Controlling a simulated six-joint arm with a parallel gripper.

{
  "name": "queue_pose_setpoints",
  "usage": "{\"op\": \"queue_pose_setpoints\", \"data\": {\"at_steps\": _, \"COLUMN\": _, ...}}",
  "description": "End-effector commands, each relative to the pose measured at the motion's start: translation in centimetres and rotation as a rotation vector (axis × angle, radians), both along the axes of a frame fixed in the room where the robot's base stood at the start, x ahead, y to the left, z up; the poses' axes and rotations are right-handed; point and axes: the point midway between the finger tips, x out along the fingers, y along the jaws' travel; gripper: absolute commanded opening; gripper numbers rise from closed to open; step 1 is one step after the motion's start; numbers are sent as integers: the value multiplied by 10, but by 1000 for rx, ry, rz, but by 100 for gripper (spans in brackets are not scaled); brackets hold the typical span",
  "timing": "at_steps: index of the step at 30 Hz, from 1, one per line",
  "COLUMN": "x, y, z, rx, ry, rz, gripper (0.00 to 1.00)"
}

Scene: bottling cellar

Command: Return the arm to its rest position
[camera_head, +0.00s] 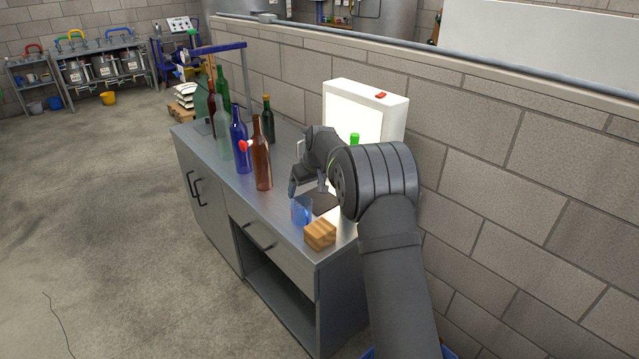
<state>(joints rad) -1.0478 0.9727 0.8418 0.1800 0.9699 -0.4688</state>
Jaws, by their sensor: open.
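My gripper (307,188) hangs over the near part of the metal bench (213,170), its fingers pointing down. It is open, and I see nothing between its fingers. My dark arm comes up from the lower right and bends over the bench, hiding part of the bench top and its right edge. A small blue see-through cup (301,211) stands just below and in front of the gripper; whether they touch I cannot tell.
A wooden block (320,234) lies at the bench's near corner. A brown bottle (262,155), a blue bottle (240,140) and several others stand left of the gripper. A lit white panel (391,118) stands behind my arm, before the block wall (500,165). Floor at left is clear.

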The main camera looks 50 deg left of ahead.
Motion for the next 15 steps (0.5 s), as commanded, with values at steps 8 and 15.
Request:
{"op": "queue_pose_setpoints", "data": {"at_steps": 8, "x": 1, "y": 10, "z": -25, "rx": -2, "ry": 1, "rz": 0, "gripper": 86}}
{"op": "queue_pose_setpoints", "data": {"at_steps": 15, "x": 3, "y": 26, "z": -66, "rx": -2, "ry": 1, "rz": 0, "gripper": 86}}
